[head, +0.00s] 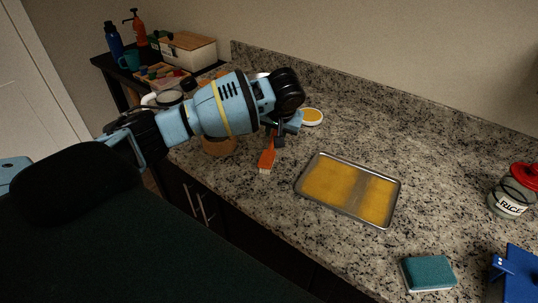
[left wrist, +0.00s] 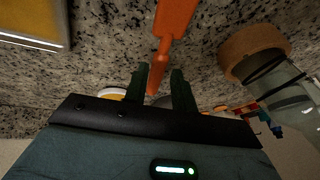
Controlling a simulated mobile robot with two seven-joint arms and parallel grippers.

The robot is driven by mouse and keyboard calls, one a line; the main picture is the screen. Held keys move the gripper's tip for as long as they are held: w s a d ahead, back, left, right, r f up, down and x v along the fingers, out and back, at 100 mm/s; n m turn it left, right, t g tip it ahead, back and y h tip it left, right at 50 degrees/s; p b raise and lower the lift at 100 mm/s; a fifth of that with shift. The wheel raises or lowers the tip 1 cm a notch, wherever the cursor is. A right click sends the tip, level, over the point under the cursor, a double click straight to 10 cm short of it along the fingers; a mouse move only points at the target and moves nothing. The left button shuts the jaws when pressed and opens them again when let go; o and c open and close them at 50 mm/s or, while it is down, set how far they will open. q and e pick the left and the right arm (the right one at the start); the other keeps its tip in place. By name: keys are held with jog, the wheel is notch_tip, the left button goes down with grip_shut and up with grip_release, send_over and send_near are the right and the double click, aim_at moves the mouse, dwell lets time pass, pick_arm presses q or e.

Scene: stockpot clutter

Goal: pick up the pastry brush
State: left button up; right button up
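The pastry brush (head: 267,157) is orange with pale bristles, which point toward the front of the counter in the head view. Its handle end is close to my left gripper (head: 279,138). In the left wrist view the brush (left wrist: 173,22) runs down from the top edge, and its narrow handle lies between the two dark fingers of my left gripper (left wrist: 160,76). Some space shows beside the handle, so the fingers look open around it. My left forearm hides part of the counter behind. My right gripper is not in view.
A metal tray (head: 299,187) with a yellow surface lies right of the brush. A round white dish (head: 312,117) is behind. A glass jar with a cork-coloured end (left wrist: 252,48) is close beside the gripper. A sponge (head: 428,273) and rice jar (head: 512,193) are far right.

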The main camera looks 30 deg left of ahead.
pick_arm(q)
jog(key=shift+w+a+f, duration=0.2)
jog(key=shift+f, duration=0.3)
jog(key=shift+x, duration=2.55)
jog(key=shift+s, duration=0.1)
grip_shut()
